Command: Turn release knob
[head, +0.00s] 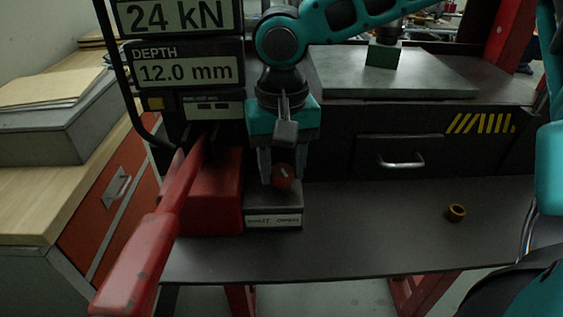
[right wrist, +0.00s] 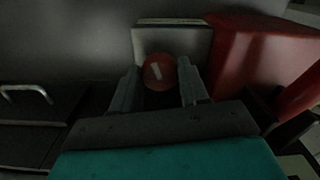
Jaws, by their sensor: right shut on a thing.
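The release knob (head: 284,177) is a small round red knob with a white mark, on top of a grey block with a white label on its front. It also shows in the right wrist view (right wrist: 160,72), between the two fingers. My right gripper (head: 279,178) comes down from above and is shut on the knob, one finger on each side. In the right wrist view the white mark is slightly tilted. My left gripper is not in view.
A red lever (head: 150,240) slants toward the front left, beside a red block (head: 213,200). A display panel (head: 185,70) reads 24 kN and 12.0 mm. A brass ring (head: 456,212) lies on the dark bench at right, where the surface is mostly clear. A drawer (head: 400,150) is behind.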

